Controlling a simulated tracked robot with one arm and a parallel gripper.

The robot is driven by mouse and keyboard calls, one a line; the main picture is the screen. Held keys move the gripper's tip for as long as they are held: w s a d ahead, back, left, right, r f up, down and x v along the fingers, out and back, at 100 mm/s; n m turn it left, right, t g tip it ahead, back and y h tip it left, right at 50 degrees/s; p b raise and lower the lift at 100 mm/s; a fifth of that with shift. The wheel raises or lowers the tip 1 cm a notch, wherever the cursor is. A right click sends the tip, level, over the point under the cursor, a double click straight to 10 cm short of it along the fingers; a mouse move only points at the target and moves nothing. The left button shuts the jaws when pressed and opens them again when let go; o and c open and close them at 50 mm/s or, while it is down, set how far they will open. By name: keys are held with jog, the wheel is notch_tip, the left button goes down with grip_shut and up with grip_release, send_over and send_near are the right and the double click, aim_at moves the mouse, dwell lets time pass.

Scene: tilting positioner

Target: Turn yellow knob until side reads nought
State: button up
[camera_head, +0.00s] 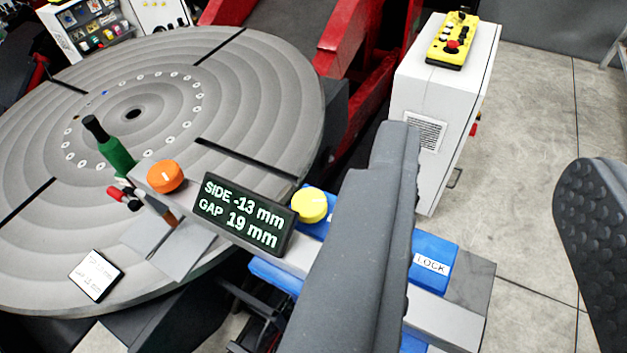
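The yellow knob (309,205) sits on a blue block at the right end of the readout. The black readout (243,213) shows SIDE -13 mm and GAP 19 mm. An orange knob (166,177) stands at the readout's left. My gripper (480,235) is open. Its left finger stands just right of the yellow knob in the picture, covering part of the bar behind it. Its right finger is at the right edge, over the floor. Nothing is between the fingers. I cannot tell the depth between the left finger and the knob.
A large round grey table (240,90) fills the left. A green torch (112,150) stands by the orange knob. A blue LOCK block (432,262) lies between the fingers in the picture, farther down the bar. A white cabinet (440,110) with a yellow button box (453,40) stands behind.

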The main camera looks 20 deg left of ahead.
jog(key=o, duration=0.7)
jog(key=shift+w, duration=0.15)
jog(key=shift+o, duration=0.3)
jog(key=shift+w+r+p, duration=0.1)
jog(key=shift+w+p, duration=0.25)
jog(key=n+g+p, duration=0.3)
jog(key=g+p, duration=1.2)
jog(key=p, duration=0.1)
send_over(309, 201)
notch_tip(309, 201, down, 24)
jog(key=shift+f+p, duration=1.2)
jog(key=shift+f, duration=2.8)
